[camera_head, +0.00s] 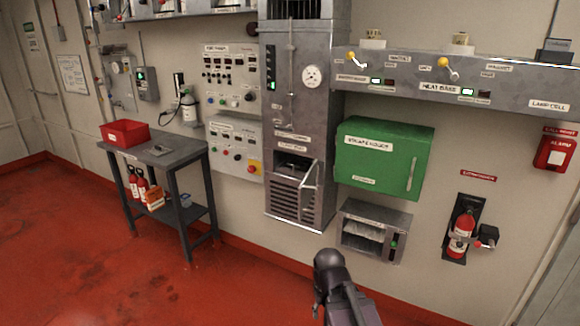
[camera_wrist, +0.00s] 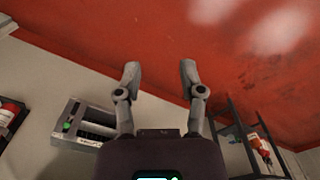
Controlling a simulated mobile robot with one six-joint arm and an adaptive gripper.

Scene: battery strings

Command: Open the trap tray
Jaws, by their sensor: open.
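A tall grey metal cabinet (camera_head: 297,100) stands against the wall in the middle of the head view. Low on it is a dark recess with a small label above, a pale bar handle (camera_head: 309,183) and a louvred lower front (camera_head: 290,203). This may be the trap tray, but the label is too small to read surely. My gripper (camera_wrist: 160,72) is open and empty in the wrist view, with its two fingers apart over the red floor. In the head view my arm is low, in front of the wall, clear of the cabinet and handle.
A grey slotted box (camera_head: 374,232) hangs under a green cabinet (camera_head: 383,157), right of the tall cabinet. A fire extinguisher (camera_head: 461,235) is farther right. A table (camera_head: 180,152) with a red bin (camera_head: 125,133) stands left. The red floor (camera_head: 120,260) before it is free.

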